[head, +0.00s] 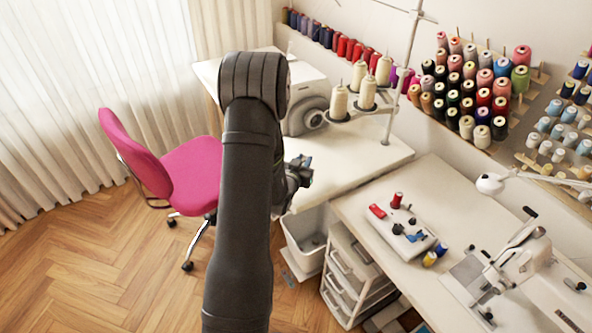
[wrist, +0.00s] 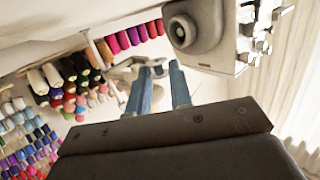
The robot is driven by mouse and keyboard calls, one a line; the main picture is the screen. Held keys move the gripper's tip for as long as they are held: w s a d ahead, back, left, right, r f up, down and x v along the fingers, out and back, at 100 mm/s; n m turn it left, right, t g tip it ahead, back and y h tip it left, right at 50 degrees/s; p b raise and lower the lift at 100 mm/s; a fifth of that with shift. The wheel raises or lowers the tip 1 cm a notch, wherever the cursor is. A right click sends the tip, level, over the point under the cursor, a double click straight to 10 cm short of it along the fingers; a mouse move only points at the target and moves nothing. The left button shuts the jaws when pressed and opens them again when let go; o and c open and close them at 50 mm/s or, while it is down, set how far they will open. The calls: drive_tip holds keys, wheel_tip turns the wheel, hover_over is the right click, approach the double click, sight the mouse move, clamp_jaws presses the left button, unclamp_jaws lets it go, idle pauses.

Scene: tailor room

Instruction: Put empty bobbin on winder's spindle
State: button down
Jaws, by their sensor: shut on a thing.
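My gripper (head: 300,172) is in the air in front of the sewing table, partly hidden behind my arm in the head view. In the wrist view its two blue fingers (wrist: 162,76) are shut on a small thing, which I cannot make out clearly. A low white unit (head: 390,238) is on the right-hand table, apart from my gripper. It bears a red spool (head: 397,200), small dark round pieces and a blue piece. I cannot tell which part of it is a winder's spindle, and I cannot pick out an empty bobbin.
A white sewing machine (head: 305,90) and cream thread cones (head: 339,102) stand on the back table. Another machine (head: 525,265) stands at the right. A pink chair (head: 190,170) is at the left. A white bin (head: 305,238) is below. The right-hand table (head: 440,190) has bare room behind the low unit.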

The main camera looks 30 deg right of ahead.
drive_tip(key=w+f, duration=0.1)
drive_tip(key=w+a+f, duration=0.1)
drive_tip(key=w, duration=0.1)
drive_tip(key=shift+a+f, duration=0.15)
drive_tip(key=shift+f, duration=1.85)
drive_tip(key=shift+f, duration=0.1)
drive_tip(key=c, duration=1.3)
unclamp_jaws()
drive_tip(key=shift+a, duration=0.1)
drive_tip(key=v, duration=1)
drive_tip(key=shift+s+a, duration=0.25)
drive_tip(key=shift+o, duration=0.6)
drive_tip(key=shift+s+a+r, duration=0.3)
drive_tip(key=shift+s+a, duration=0.05)
drive_tip(key=shift+a, duration=0.05)
